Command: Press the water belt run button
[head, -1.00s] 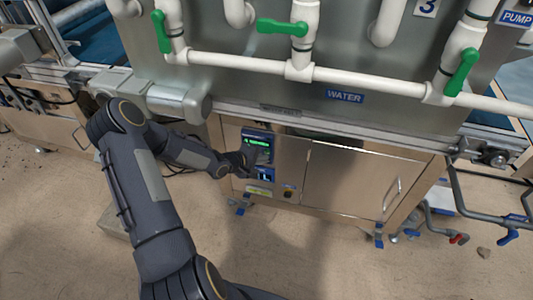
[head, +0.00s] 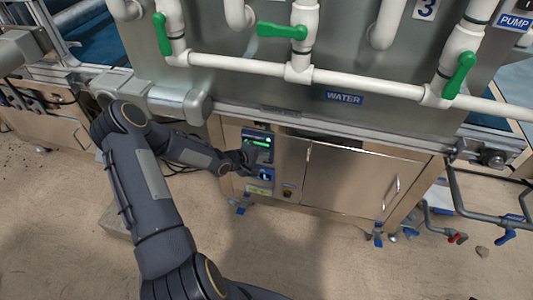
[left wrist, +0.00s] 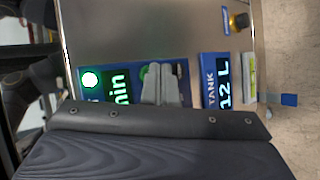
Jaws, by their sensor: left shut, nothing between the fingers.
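The water belt's control panel (head: 256,137) is on the steel cabinet front below the WATER sign. My left gripper (head: 250,160) is at the panel, its fingers shut and empty. In the left wrist view the shut fingertips (left wrist: 160,68) are over the blue panel, between the "min" readout (left wrist: 118,87) and the TANK display (left wrist: 216,85). A round green button-like part (left wrist: 146,72) is partly hidden behind them; whether they touch it I cannot tell. A round green lamp (left wrist: 90,78) glows beyond the readout. My right gripper is not in view.
The TANK display reads 12 L. A dark knob (head: 288,193) is low on the cabinet, beside a plain steel door (head: 350,180). White pipes with green valve handles (head: 282,30) run above. Open floor lies in front.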

